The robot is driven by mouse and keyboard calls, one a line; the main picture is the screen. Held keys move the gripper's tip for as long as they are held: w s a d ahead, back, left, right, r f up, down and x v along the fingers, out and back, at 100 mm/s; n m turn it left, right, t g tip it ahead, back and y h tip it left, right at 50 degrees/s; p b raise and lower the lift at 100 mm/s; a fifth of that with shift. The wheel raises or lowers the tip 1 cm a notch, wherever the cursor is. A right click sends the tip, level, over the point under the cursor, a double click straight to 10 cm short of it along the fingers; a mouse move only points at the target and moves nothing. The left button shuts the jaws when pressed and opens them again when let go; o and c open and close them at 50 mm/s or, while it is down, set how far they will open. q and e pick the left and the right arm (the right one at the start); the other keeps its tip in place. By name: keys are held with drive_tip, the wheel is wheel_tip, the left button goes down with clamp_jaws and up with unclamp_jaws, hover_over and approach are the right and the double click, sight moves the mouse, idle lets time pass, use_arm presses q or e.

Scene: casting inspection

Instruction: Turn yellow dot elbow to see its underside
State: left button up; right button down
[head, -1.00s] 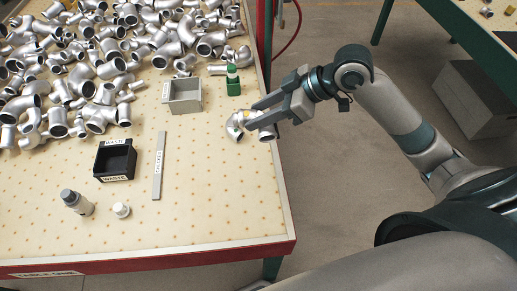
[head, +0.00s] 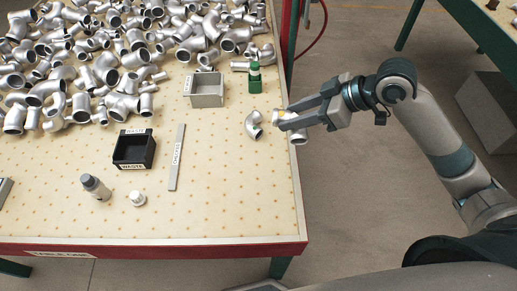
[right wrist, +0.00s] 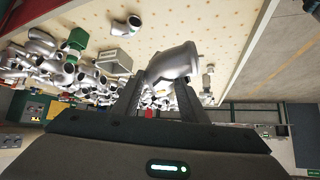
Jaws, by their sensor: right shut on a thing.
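My right gripper (head: 283,122) is shut on a silver elbow (head: 297,136), near the table's right edge. A small yellowish patch shows on the elbow beside the fingers. In the right wrist view the elbow (right wrist: 174,62) sits between the two fingertips and seems clear of the table top, tilted. The fingers hide part of it in the head view. A second silver elbow (head: 254,124) lies on the table just left of the gripper; it also shows in the right wrist view (right wrist: 127,27). My left gripper is not in view.
A grey open box (head: 207,92) and a green bottle (head: 255,78) stand behind. A black waste box (head: 134,152), a grey strip (head: 177,158), a grey bottle (head: 96,187) and a white cap (head: 137,198) are to the left. Many silver fittings cover the back left. The front right table top is clear.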

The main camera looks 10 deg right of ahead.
drive_tip(key=shift+w+a+p, duration=0.2)
drive_tip(key=shift+a+p, duration=0.1)
drive_tip(key=shift+a, duration=0.05)
drive_tip(key=a+f+g+p, duration=0.2)
drive_tip(key=a+f+p, duration=0.5)
drive_tip(key=f, duration=0.4)
drive_tip(key=shift+s+a+f+g+p, duration=0.25)
drive_tip(key=shift+a+f+g+p, duration=0.1)
drive_tip(key=shift+a, duration=0.3)
drive_tip(key=shift+r, duration=0.15)
drive_tip(key=shift+f+b, duration=2)
drive_tip(key=shift+f, duration=1.9)
drive_tip(key=shift+f+b, duration=0.45)
drive_tip(key=shift+f, duration=0.25)
